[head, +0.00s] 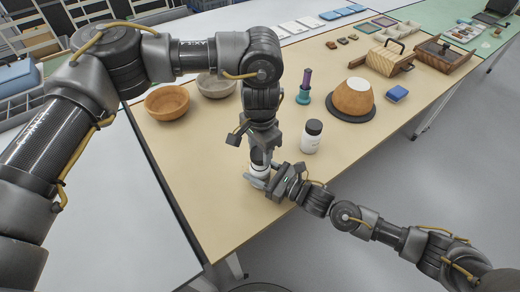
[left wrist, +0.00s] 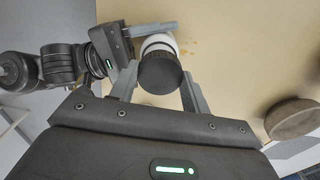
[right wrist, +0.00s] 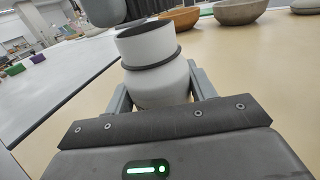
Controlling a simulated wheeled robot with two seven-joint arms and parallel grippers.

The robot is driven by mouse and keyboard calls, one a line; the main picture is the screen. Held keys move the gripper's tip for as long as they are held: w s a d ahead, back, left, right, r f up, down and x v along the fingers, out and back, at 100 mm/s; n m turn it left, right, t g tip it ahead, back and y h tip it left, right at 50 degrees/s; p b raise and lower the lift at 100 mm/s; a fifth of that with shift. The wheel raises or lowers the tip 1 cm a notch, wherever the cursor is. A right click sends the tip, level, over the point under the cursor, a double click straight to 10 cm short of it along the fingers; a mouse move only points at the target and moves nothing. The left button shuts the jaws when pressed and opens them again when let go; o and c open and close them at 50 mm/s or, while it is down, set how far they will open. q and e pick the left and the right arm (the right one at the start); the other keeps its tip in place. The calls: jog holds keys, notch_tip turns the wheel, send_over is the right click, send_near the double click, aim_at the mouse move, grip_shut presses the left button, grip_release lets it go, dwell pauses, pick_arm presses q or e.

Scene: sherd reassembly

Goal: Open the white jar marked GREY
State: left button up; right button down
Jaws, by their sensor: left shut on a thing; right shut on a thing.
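A white jar (head: 259,171) stands near the table's front edge, below my left gripper (head: 260,158). My right gripper (head: 268,180) is shut on its body, which also shows in the right wrist view (right wrist: 158,82) with a dark ring around it. The left wrist view shows its black lid (left wrist: 160,73) between the fingers of my left gripper (left wrist: 160,84), which is shut on it. A second white jar (head: 310,143) with a black lid stands upright to the right. No marking is readable on the held jar.
Two bowls, one brown (head: 167,103) and one grey (head: 216,86), stand at the left back. The table front between jars and edge is bare.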

aim_at(260, 153)
pick_arm(q)
jog(key=shift+r, duration=2)
pick_arm(e)
jog(key=shift+c, duration=2.2)
grip_release()
pick_arm(q)
jog(key=shift+f+b, duration=0.85)
jog(key=shift+f, duration=0.05)
pick_arm(e)
jog(key=v, duration=1.1)
jog(key=shift+w+f, duration=0.1)
jog(key=shift+s+d, duration=0.3)
jog(key=shift+d, duration=0.2)
